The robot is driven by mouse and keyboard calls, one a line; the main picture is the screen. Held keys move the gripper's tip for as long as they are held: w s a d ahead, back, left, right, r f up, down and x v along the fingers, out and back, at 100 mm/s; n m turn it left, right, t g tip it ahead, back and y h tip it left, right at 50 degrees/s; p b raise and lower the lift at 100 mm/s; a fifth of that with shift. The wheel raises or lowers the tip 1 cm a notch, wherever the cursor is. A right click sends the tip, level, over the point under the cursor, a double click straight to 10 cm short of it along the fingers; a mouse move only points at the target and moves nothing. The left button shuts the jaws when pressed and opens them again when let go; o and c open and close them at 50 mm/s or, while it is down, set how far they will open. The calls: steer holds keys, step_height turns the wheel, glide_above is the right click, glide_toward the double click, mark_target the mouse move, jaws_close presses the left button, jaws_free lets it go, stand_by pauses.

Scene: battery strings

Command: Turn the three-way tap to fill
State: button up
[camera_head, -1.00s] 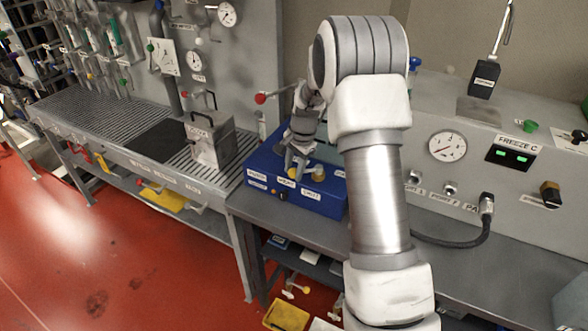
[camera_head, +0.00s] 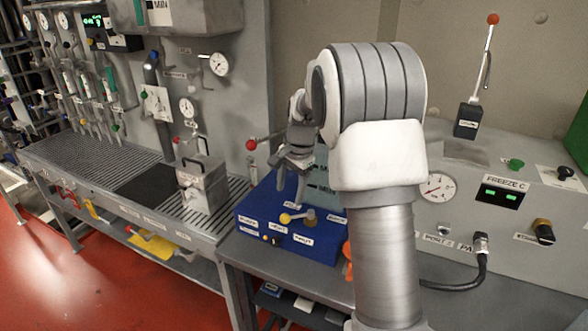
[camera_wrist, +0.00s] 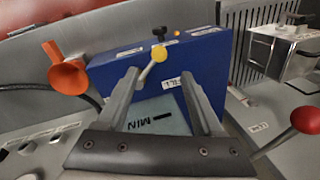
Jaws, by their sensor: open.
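The three-way tap (camera_head: 297,216) sits on the top front of a blue box (camera_head: 325,236). My gripper (camera_head: 290,192) hangs over the box, above and behind the tap. In the wrist view my gripper (camera_wrist: 160,75) is open and empty, with a finger on each side of the lever in the picture. Contact does not show. White labels lie around the tap, too small to read surely.
A red-knobbed lever (camera_head: 252,145) stands left of my gripper; its red knob (camera_wrist: 306,119) also shows in the wrist view. An orange funnel-shaped part (camera_wrist: 67,72) is beside the box. A pale MIN-marked panel (camera_head: 318,178) rises behind the tap. A metal box (camera_head: 203,187) stands left.

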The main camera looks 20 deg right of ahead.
step_height(320, 180, up, 8)
steer(key=s, duration=0.1)
steer(key=shift+s+d+f, duration=0.15)
steer(key=shift+d+f, duration=0.1)
steer(key=shift+d, duration=0.1)
steer(key=s+a+r+n+t, duration=0.1)
steer(key=s+a+r+n, duration=0.25)
steer(key=s, duration=0.35)
steer(key=s+a+r+n+t, duration=0.1)
steer(key=s+a+r+n, duration=0.1)
steer(key=s+r, duration=0.35)
steer(key=s+a+f+n, duration=0.1)
steer(key=s+f+n, duration=0.1)
steer(key=s, duration=0.7)
steer(key=s+a+f+n+t+h, duration=0.1)
steer(key=s+a+f+n, duration=0.1)
steer(key=s+n, duration=0.3)
steer(key=s, duration=0.4)
steer(key=shift+a+f+t, duration=0.15)
steer(key=shift+f+t, duration=0.15)
steer(key=shift+f, duration=0.05)
